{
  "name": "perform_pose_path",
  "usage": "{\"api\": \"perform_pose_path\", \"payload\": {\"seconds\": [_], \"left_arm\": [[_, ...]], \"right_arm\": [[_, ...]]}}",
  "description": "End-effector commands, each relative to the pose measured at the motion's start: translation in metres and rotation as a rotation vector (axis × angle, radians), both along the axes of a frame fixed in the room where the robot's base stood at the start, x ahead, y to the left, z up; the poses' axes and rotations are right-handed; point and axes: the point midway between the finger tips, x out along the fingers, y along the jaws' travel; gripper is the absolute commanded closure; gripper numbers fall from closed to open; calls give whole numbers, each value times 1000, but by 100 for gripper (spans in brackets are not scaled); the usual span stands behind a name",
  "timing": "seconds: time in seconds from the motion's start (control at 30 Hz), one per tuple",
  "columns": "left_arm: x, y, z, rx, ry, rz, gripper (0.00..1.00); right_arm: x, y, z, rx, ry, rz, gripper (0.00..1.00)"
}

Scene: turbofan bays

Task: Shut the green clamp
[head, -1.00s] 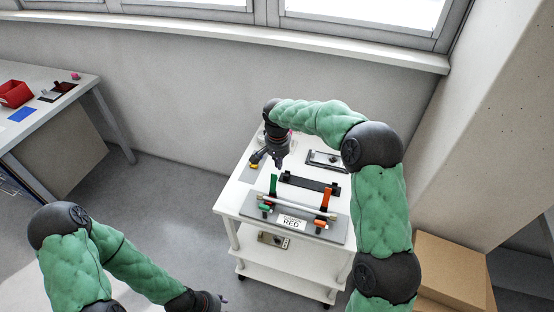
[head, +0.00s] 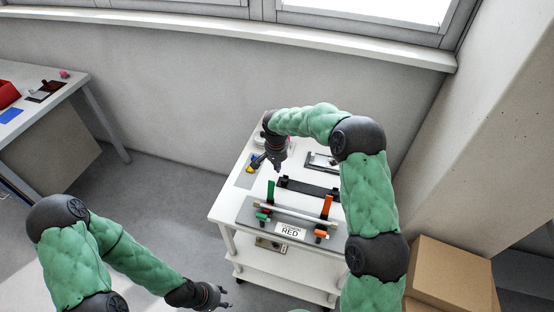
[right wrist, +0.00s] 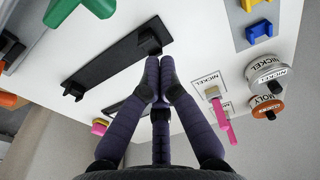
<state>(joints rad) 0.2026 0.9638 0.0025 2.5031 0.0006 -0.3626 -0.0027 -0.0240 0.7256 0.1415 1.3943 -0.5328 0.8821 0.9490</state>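The green clamp (head: 270,190) is on the grey fixture plate (head: 246,213) on the white cart, its green handle standing upright. Its green handle also shows at the top left of the right wrist view (right wrist: 84,24). My right gripper (head: 278,168) is above the cart, behind the green handle and apart from it. In the right wrist view its fingers (right wrist: 158,78) come together at the tips with nothing between them. My left gripper (head: 226,297) is low in front of the cart, empty, its fingertips apart and far from the clamp.
An orange clamp (head: 327,206) stands upright at the plate's right, near a label reading RED (head: 290,230). A black bracket (head: 310,188) lies behind the plate. Nickel and moly spools (right wrist: 268,74) are on the cart. A cardboard box (head: 450,278) stands at right.

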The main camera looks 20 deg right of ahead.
Motion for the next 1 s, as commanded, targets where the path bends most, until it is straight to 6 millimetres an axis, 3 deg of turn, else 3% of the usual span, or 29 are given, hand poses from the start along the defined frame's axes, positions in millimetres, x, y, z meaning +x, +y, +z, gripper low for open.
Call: {"api": "perform_pose_path", "payload": {"seconds": [0.07, 0.4, 1.0], "left_arm": [[0, 0, -2, 0, 0, 0, 60], [0, 0, -3, 0, 0, 0, 60], [0, 0, -7, 0, 0, 0, 60]], "right_arm": [[1, -1, -16, 0, 2, 1, 100], [-28, 19, -4, 1, 0, 2, 100], [-32, 22, -4, -3, -9, 1, 100]]}}
